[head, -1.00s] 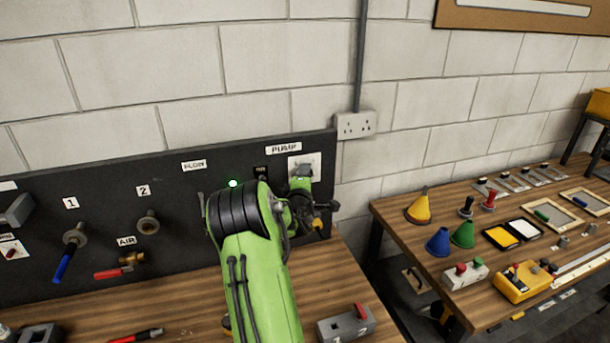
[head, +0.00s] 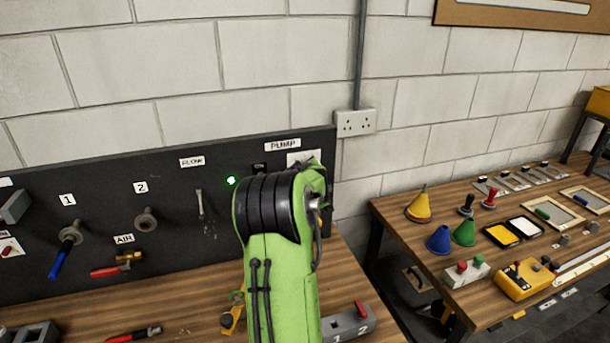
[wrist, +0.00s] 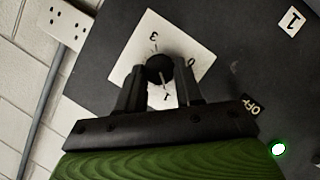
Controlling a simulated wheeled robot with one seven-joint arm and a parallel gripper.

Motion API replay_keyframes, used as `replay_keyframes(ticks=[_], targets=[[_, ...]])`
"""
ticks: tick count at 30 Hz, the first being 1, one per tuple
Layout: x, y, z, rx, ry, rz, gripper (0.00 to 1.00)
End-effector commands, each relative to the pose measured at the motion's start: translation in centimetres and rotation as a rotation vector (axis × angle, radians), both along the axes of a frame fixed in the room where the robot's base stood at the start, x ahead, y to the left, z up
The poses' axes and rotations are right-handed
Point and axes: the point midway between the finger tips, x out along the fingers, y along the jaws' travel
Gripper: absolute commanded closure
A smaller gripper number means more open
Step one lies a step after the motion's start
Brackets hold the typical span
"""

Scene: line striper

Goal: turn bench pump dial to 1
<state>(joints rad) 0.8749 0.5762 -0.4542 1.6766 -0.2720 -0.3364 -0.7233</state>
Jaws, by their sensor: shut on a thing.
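The pump dial is a round black knob (wrist: 159,68) on a white plate (wrist: 203,52) in the wrist view. The plate shows the marks 3, 0 and 1, turned about in this view. My gripper (wrist: 160,82) is shut on the knob, one finger on each side. A pale pointer line shows between the fingers near the 1, but its exact alignment is hard to tell. In the head view, my green arm hides the knob and most of the plate (head: 297,157), under the PUMP label (head: 283,144).
A green lamp (head: 231,180) glows left of my arm. A grey box (head: 352,322) with a red switch stands on the bench. A wall socket (head: 356,122) is right of the panel.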

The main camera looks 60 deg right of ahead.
Motion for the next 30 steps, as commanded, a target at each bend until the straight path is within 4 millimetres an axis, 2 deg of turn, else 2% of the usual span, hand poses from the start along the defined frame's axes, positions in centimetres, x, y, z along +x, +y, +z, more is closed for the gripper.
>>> replay_keyframes(ticks=[9, 24, 25, 30], targets=[[-0.20, -0.05, -0.37, 0.083, -0.069, -0.003, 0.95], [-0.20, -0.02, -0.40, 0.096, -0.079, -0.003, 0.95], [-0.20, -0.02, -0.40, 0.096, -0.079, -0.003, 0.62], [-0.15, -0.05, -0.24, 0.092, -0.080, -0.002, 0.39]])
